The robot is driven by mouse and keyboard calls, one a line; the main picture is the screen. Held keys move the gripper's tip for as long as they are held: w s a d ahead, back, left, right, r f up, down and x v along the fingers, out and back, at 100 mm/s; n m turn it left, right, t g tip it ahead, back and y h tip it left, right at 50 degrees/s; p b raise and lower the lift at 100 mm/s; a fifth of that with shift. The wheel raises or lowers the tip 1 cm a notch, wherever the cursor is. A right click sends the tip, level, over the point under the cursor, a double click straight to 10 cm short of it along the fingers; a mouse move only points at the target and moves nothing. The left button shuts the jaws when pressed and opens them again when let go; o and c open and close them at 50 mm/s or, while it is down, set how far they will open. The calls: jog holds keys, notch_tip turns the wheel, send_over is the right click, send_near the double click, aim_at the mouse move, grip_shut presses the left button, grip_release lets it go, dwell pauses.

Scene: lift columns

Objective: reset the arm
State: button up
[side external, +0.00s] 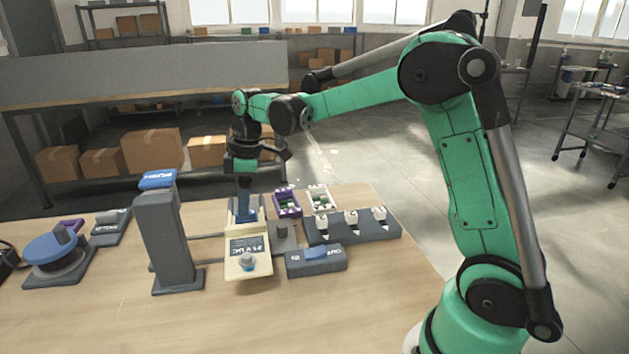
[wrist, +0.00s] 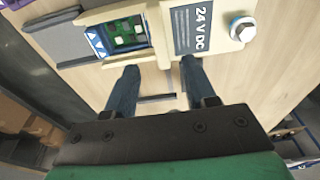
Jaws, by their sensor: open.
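My gripper (side external: 245,212) points down just above the work on the table in the side view, at the back of a cream unit (side external: 247,270). In the wrist view, my gripper (wrist: 158,68) shows two blue-grey fingers spread apart with nothing between them. The cream unit also shows there (wrist: 218,18), with a dark "24 V DC" label, a bolt and an opening holding a green circuit board (wrist: 128,34). The fingertips lie close to the unit's edge; I cannot tell whether they touch it. My green arm reaches in from the right.
A grey post with a blue top (side external: 167,240) stands close to the left of the unit. A blue dial (side external: 55,250) sits further left. A grey rack (side external: 352,227) with white-topped pegs, a grey block (side external: 315,262), a purple bin (side external: 287,202) and a white bin (side external: 320,198) crowd the right.

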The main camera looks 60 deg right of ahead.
jog(key=shift+r, duration=0.45)
jog(key=shift+s+r, duration=0.1)
jog(key=s+a+m+t, duration=0.2)
jog(key=s+m+t, duration=0.1)
jog(key=s, duration=0.3)
jog(key=s+a+r+m+t+h, duration=0.1)
jog(key=s+a+m+t, duration=0.2)
jog(key=s+m, duration=0.3)
jog(key=shift+s+r, duration=0.2)
jog(key=shift+s, duration=0.45)
